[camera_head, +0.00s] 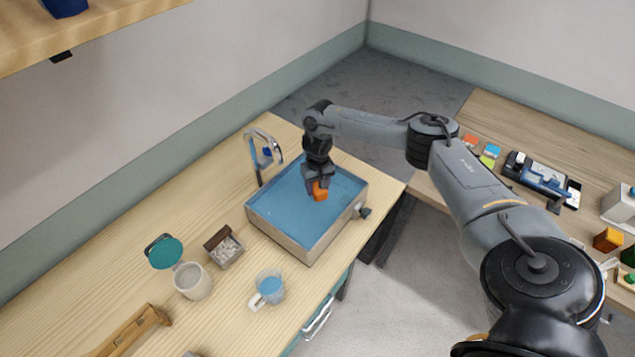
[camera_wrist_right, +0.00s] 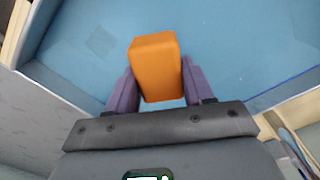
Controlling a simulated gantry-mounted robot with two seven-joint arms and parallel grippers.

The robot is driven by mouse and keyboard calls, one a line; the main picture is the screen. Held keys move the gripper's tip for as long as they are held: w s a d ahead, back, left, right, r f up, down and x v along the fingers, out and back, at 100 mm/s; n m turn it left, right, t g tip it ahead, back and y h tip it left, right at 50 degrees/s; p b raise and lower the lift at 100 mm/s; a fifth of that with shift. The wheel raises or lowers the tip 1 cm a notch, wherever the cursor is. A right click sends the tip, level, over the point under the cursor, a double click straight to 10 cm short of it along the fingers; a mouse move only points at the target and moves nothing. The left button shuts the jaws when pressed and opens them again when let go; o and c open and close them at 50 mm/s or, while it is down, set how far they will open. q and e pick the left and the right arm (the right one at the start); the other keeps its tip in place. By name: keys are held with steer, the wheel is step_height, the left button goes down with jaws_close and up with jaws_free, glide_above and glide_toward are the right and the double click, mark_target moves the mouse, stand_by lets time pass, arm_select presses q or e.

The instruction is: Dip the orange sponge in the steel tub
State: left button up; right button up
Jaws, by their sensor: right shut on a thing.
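The orange sponge (camera_head: 320,192) is a small block held by my right gripper (camera_head: 318,185) over the steel tub (camera_head: 285,236). The tub is a shallow square basin with grey metal walls and a blue inside, set at the front edge of the left table. In the right wrist view the sponge (camera_wrist_right: 156,67) sits between the two purple fingers of my right gripper (camera_wrist_right: 160,85), which are shut on it. The blue of the tub (camera_wrist_right: 235,45) lies behind it. I cannot tell whether the sponge touches the blue surface. My left gripper is not in view.
A tap-like fixture (camera_head: 263,150) stands behind the tub. Left of the tub are a small box of white bits (camera_head: 224,248), a white jar (camera_head: 192,281), a green lid (camera_head: 165,252) and a cup of blue liquid (camera_head: 268,287). A wooden tool (camera_head: 135,331) lies nearer.

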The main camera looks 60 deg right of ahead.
step_height(320, 180, down, 4)
steer(key=shift+f+b, duration=0.15)
steer(key=shift+b, duration=0.55)
steer(key=shift+f+b, duration=0.45)
steer(key=shift+f, duration=0.75)
steer(key=shift+r, duration=0.15)
step_height(320, 180, up, 6)
steer(key=p, duration=0.6)
steer(key=shift+f, duration=0.25)
step_height(320, 180, up, 5)
steer(key=p, duration=0.6)
steer(key=shift+r, duration=0.15)
